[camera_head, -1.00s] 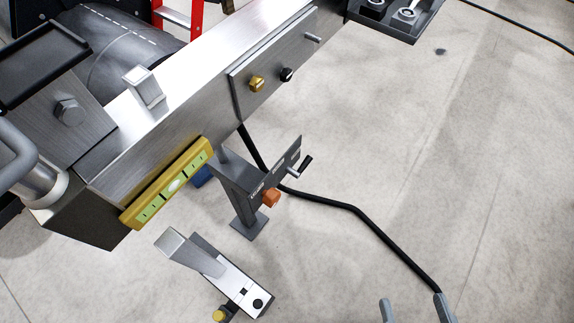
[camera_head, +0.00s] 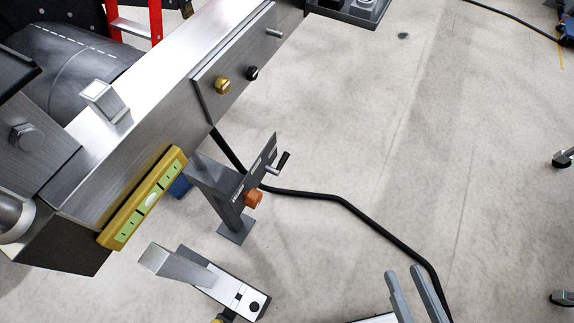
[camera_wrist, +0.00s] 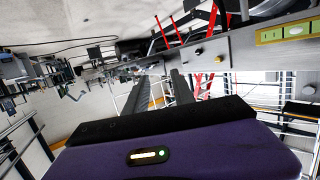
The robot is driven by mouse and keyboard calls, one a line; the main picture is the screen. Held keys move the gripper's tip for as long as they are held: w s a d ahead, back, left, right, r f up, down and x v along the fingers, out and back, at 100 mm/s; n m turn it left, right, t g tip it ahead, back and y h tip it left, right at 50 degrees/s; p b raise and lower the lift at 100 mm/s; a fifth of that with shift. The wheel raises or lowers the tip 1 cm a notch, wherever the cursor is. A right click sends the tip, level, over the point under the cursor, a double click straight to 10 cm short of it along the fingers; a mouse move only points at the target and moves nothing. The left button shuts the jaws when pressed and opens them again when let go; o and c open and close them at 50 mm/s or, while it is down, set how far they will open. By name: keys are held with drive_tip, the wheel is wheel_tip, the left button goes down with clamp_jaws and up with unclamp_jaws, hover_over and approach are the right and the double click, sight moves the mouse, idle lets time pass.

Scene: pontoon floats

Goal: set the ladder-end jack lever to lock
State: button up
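A grey jack post (camera_head: 228,205) stands on the floor beside the metal beam, in the head view. Its slanted plate (camera_head: 262,160) carries small white labels that I cannot read. A lever with a black grip (camera_head: 283,160) sticks out from the plate's right side; which setting it marks is unclear. An orange knob (camera_head: 254,198) sits at the plate's lower end. I cannot tell whether this is the ladder-end jack. My gripper (camera_head: 405,272) is at the lower right, well apart from the lever, its two grey fingers slightly open and empty. They also show in the wrist view (camera_wrist: 163,82).
The beam (camera_head: 150,105) runs diagonally at the left with a yellow level (camera_head: 143,198) and a panel with a yellow knob (camera_head: 222,86). A red ladder (camera_head: 155,20) is behind it. A black cable (camera_head: 345,204) crosses the floor.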

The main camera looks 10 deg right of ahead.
drive_tip(key=shift+m+t+h, duration=0.5)
drive_tip(key=shift+t+h, duration=0.1)
drive_tip(key=shift+t, duration=0.2)
drive_tip(key=w, duration=0.2)
drive_tip(key=w+d+f+b, duration=0.1)
drive_tip(key=w, duration=0.1)
drive_tip(key=w+f+b, duration=0.1)
drive_tip(key=w, duration=0.1)
drive_tip(key=shift+d+f, duration=0.15)
drive_tip(key=shift+d, duration=0.1)
clamp_jaws()
drive_tip(key=w+d+f+m+g+y+b, duration=0.2)
drive_tip(key=w+f+m+b, duration=0.2)
drive_tip(key=w+f+m, duration=0.7)
drive_tip(key=w+d+f+m+g+y+b, duration=0.25)
drive_tip(key=w+f+m, duration=0.25)
drive_tip(key=w+f, duration=1.25)
drive_tip(key=w+a+m+g+y+b, duration=0.1)
drive_tip(key=w+a+m+g+y, duration=0.1)
drive_tip(key=a+m+g+y, duration=0.2)
drive_tip(key=shift+a+f+m+y, duration=0.2)
drive_tip(key=shift+a+m+y, duration=0.55)
drive_tip(key=shift+a+m, duration=1.25)
drive_tip(key=shift+a+n, duration=0.35)
drive_tip(key=shift+n, duration=0.05)
